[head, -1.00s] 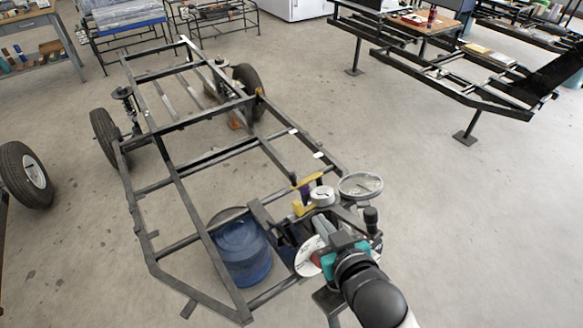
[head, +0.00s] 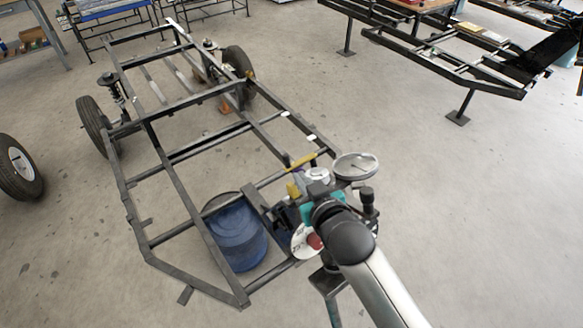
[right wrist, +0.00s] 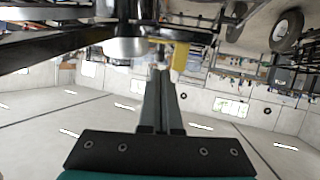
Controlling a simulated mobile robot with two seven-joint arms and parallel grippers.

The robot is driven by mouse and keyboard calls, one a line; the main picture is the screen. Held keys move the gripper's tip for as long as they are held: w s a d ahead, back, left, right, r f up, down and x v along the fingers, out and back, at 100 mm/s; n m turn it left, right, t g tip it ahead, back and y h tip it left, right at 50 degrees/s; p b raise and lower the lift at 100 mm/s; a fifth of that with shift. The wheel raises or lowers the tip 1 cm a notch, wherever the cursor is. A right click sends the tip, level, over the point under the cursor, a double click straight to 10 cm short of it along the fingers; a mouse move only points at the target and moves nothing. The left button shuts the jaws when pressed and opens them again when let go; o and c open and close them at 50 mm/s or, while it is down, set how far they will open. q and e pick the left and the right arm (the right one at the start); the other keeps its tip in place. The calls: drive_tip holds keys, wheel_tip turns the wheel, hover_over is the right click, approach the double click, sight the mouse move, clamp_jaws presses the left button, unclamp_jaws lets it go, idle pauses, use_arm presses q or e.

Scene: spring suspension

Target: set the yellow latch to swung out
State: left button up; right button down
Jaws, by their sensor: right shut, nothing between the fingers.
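The yellow latch (head: 303,161) shows in the head view as a thin yellow bar at the near right part of the black frame. A yellow piece (head: 293,190) stands just below it; I cannot tell if the two are joined. In the right wrist view a yellow bar (right wrist: 181,56) hangs just beyond and right of my fingertips. My right gripper (right wrist: 159,70) is shut and empty, its tips close to the yellow bar; contact cannot be told. In the head view my own wrist mostly hides the fingers. My left gripper is not in view.
A white disc (head: 302,243) is below my wrist.

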sight(284, 161)
drive_tip(key=b+x, duration=0.1)
drive_tip(key=x, duration=0.6)
drive_tip(key=shift+w+a+b, duration=0.1)
drive_tip(key=shift+b, duration=0.25)
drive_tip(key=shift+w+a+f, duration=0.3)
drive_tip(key=shift+w+a, duration=0.05)
drive_tip(key=shift+a, duration=0.15)
